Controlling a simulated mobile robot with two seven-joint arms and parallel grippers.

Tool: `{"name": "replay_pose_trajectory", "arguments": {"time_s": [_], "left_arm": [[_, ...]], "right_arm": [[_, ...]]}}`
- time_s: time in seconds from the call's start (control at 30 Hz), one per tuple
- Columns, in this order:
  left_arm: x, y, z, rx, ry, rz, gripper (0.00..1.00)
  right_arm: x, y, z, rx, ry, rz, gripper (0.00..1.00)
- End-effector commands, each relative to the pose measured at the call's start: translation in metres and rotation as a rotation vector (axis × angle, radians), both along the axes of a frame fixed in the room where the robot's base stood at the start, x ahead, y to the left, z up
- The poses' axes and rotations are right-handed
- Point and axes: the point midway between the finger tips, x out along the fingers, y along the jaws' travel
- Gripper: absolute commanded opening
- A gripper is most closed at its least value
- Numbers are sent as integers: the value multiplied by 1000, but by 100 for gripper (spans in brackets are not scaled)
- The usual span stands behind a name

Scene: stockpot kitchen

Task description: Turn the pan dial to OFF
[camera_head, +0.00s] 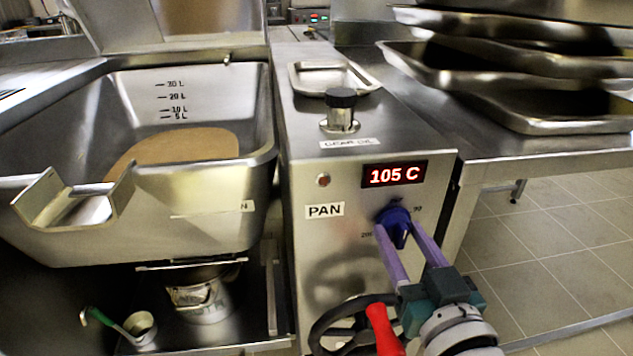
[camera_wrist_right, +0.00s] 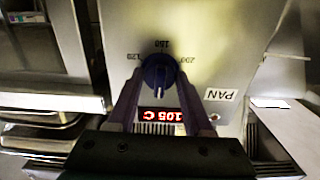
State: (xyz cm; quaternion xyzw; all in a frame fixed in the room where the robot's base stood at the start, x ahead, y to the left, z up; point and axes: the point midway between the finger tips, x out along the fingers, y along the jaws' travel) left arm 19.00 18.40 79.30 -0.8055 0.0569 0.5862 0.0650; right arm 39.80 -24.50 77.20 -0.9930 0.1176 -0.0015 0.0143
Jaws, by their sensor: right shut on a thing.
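The pan dial (camera_head: 396,215) is a dark blue knob on the steel front panel, right of the PAN label (camera_head: 324,210). My right gripper (camera_head: 397,232) reaches up from below, with its two purple fingers closed on either side of the dial. In the right wrist view, which shows the panel upside down, the dial (camera_wrist_right: 158,75) sits between the fingertips of my right gripper (camera_wrist_right: 159,82). Numbers 120, 160 and 200 show around it there. I cannot clearly read which mark the dial points to. The red display (camera_head: 394,174) reads 105 C. My left gripper is out of view.
A black handwheel (camera_head: 325,325) with a red handle (camera_head: 382,328) lies just below and left of my right gripper. The large pan (camera_head: 85,235) is at left, holding brownish contents. Stacked steel trays (camera_head: 560,115) sit on the counter at right. Open tiled floor shows at lower right.

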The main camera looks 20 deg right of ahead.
Motion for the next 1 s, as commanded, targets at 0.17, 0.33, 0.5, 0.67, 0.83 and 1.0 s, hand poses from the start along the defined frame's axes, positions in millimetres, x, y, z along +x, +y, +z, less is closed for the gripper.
{"name": "replay_pose_trajectory", "arguments": {"time_s": [0.17, 0.33, 0.5, 0.67, 0.83, 1.0], "left_arm": [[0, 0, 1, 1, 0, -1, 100], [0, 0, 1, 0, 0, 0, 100], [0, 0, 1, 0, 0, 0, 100], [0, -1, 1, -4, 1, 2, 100], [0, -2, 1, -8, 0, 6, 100], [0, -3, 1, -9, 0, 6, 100]], "right_arm": [[0, 0, 1, -34, 6, -1, 0], [0, 0, 1, -45, 9, 0, 0], [0, 0, 1, -46, 9, 0, 0], [0, 0, 1, -46, 9, 0, 55], [0, 0, 1, -44, 9, 0, 74], [0, 0, 0, -44, 10, 0, 81]]}}
